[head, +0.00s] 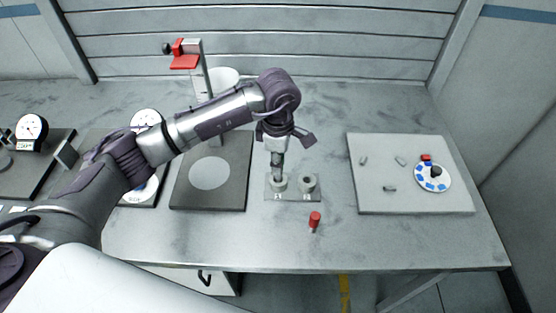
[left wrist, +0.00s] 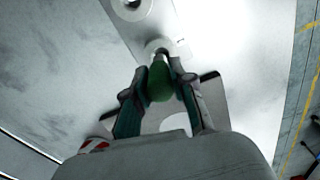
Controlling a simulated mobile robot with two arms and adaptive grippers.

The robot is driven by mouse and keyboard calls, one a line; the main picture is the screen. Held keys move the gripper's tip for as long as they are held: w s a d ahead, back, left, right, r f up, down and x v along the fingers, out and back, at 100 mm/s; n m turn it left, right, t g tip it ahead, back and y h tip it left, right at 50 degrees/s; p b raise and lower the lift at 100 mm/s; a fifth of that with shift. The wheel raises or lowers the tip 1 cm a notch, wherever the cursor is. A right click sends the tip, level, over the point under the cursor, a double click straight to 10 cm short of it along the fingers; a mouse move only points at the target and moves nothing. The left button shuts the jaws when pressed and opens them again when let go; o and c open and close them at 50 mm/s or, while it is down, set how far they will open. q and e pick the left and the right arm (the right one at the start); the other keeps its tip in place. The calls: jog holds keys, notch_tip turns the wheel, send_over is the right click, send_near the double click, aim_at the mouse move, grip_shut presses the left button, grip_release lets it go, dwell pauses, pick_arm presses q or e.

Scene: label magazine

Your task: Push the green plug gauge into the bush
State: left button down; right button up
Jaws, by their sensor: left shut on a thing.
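My left gripper (head: 277,170) points down over the left bush (head: 277,186) on a small pale plate (head: 293,197). In the left wrist view its two fingers (left wrist: 160,80) are closed on the green plug gauge (left wrist: 159,84). The far end of the gauge meets the light-coloured bush (left wrist: 156,46); how deep it sits cannot be told. The gauge is hidden by the gripper in the head view. A second bush (head: 308,183) stands to the right with its hole open. My right gripper is not in view.
A pale board (head: 414,201) with small parts and a round blue-marked dial lies at right. A dark plate (head: 240,178) with a red-topped stand (head: 205,75) is at left. The front table strip is mostly clear.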

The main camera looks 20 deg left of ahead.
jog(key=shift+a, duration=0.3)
pick_arm(q)
jog(key=shift+b, duration=0.3)
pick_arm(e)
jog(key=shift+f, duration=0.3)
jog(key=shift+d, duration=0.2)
pick_arm(q)
jog(key=shift+b, duration=0.55)
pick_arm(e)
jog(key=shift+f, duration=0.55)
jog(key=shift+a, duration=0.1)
pick_arm(q)
jog(key=shift+f+b, duration=2)
jog(key=shift+b, duration=0.05)
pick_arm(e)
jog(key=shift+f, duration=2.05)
pick_arm(q)
jog(key=c, duration=0.9)
grip_release()
